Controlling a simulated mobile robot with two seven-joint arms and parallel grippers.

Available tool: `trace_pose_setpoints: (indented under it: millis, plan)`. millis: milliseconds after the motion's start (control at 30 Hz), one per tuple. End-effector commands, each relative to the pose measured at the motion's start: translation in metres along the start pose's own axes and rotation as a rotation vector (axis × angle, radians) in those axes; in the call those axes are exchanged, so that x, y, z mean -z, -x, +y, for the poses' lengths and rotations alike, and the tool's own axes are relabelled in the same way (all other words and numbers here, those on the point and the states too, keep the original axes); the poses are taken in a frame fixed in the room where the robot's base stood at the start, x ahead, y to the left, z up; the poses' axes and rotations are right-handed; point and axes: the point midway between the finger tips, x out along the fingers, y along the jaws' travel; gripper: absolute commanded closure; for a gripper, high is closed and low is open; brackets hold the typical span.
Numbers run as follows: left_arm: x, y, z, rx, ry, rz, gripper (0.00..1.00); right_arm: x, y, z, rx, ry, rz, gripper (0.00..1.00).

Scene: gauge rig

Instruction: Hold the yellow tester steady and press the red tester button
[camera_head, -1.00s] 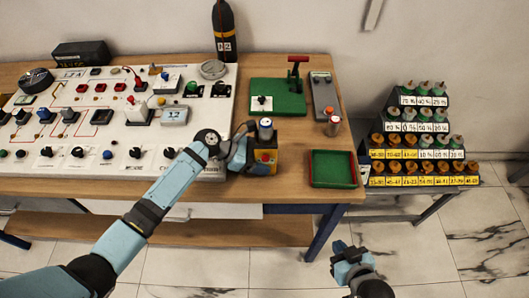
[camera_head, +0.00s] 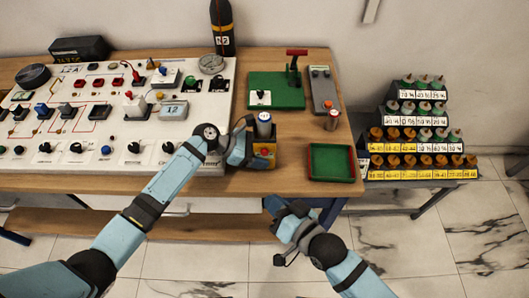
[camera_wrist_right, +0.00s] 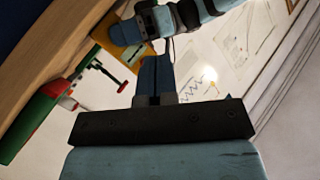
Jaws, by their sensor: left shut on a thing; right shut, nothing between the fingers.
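The yellow tester (camera_head: 262,163), a small yellow and dark box with a red button (camera_head: 264,152) on its face, sits near the front edge of the wooden table. A yellow part, likely the tester (camera_wrist_right: 118,45), also shows in the right wrist view. My left gripper (camera_head: 249,143) is shut on the tester from its left side; its fingertips are partly hidden. My right gripper (camera_head: 277,212) is shut and empty, below and in front of the table edge, apart from the tester. Its closed fingers (camera_wrist_right: 155,76) show in the right wrist view, close to my left arm.
A green tray (camera_head: 332,178) with a red rim lies to the right. The white switch panel (camera_head: 200,105) fills the table's left. A stepped rack of bottles (camera_head: 420,155) stands further right.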

Motion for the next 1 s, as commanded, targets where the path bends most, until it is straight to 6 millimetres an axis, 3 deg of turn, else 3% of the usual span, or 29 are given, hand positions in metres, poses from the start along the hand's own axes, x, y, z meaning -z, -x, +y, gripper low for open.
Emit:
trace_pose_setpoints:
  millis: [167, 467, 667, 1000]
  plan:
    - [0.001, 0.000, 0.000, -0.001, 0.000, 0.001, 0.56, 0.004, -0.009, -0.020, 0.069, -0.055, -0.001, 1.00]
    - [0.001, 0.000, 0.000, -0.001, 0.000, 0.001, 0.56, 0.004, -0.009, -0.022, 0.074, -0.063, -0.001, 1.00]
    - [0.000, 0.000, 0.000, 0.000, 0.000, 0.000, 0.56, 0.007, -0.015, -0.018, 0.073, -0.060, -0.001, 1.00]
    - [0.000, 0.000, 0.000, 0.000, 0.000, 0.000, 0.56, 0.030, -0.048, 0.004, 0.073, -0.058, 0.001, 1.00]
